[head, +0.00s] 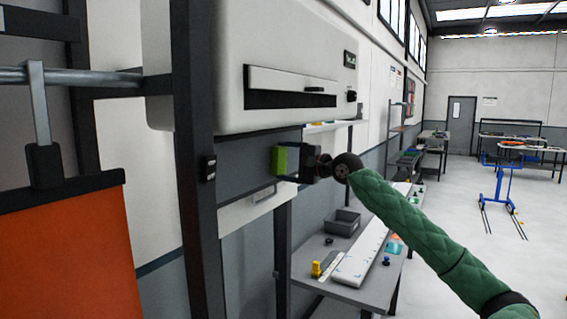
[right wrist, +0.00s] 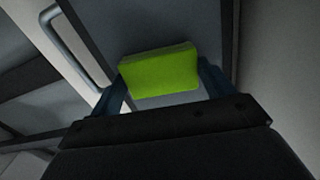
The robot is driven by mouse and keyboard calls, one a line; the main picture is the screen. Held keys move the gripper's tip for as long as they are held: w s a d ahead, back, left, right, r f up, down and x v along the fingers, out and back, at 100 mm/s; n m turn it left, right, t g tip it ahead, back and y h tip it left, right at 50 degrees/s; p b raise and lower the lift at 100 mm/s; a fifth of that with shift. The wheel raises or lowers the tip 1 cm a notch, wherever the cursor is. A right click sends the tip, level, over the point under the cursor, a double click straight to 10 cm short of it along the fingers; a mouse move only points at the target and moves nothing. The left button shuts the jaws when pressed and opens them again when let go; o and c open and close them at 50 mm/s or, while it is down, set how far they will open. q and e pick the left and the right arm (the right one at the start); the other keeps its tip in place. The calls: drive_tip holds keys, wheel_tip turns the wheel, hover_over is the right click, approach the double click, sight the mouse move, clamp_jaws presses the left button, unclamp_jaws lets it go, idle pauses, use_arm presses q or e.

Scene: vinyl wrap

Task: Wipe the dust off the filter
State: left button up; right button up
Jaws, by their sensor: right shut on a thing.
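My right gripper (head: 290,162) is shut on a bright green block (head: 279,160), like a sponge. In the right wrist view the green block (right wrist: 160,70) sits between the two blue fingers (right wrist: 163,90). A flat grey panel (right wrist: 122,28) lies behind the block there; whether they touch I cannot tell. In the head view the block is just below a large white unit (head: 210,60) with a dark slot (head: 290,99). No part is clearly recognisable as the filter, and no dust can be made out. My left gripper is not in view.
A dark upright post (head: 196,160) stands left of the block. A white drawer-like front with a handle (head: 264,196) is below it. A workbench (head: 350,290) with a grey bin (head: 342,222) and small parts stands lower right. An orange panel (head: 75,240) is at left. Open floor lies right.

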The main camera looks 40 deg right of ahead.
drive_tip(key=d, duration=0.1)
drive_tip(key=w+d, duration=0.1)
drive_tip(key=d, duration=0.1)
drive_tip(key=shift+w+d, duration=0.2)
drive_tip(key=shift+d, duration=0.05)
idle(0.4)
drive_tip(key=shift+a, duration=0.1)
